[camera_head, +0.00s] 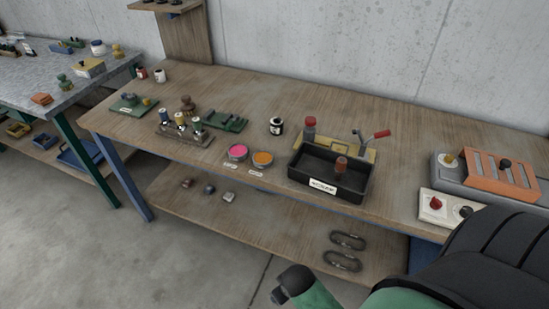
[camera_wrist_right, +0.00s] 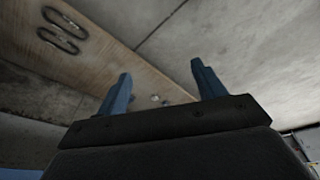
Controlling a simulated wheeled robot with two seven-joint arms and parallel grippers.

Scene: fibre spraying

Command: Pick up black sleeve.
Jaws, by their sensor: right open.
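I cannot tell for sure which thing is the black sleeve. Two dark oval rings lie flat on the lower shelf, a rear one (camera_head: 348,241) and a front one (camera_head: 342,262). The same rings show at the upper left of the right wrist view, one at the top (camera_wrist_right: 65,22) and one below it (camera_wrist_right: 58,40). A small black jar (camera_head: 276,126) with a white label stands on the bench top. My right gripper (camera_wrist_right: 158,84) is open, with nothing between its blue fingers, apart from the rings. My left gripper is not in view.
A black tray (camera_head: 298,165) holds a reddish-brown cylinder (camera_head: 341,166). Pink (camera_head: 237,152) and orange (camera_head: 262,158) round tins stand beside it. Small blocks (camera_head: 208,189) lie on the lower shelf (camera_head: 275,230). An orange-topped unit (camera_head: 500,172) stands at the right. The wall is behind.

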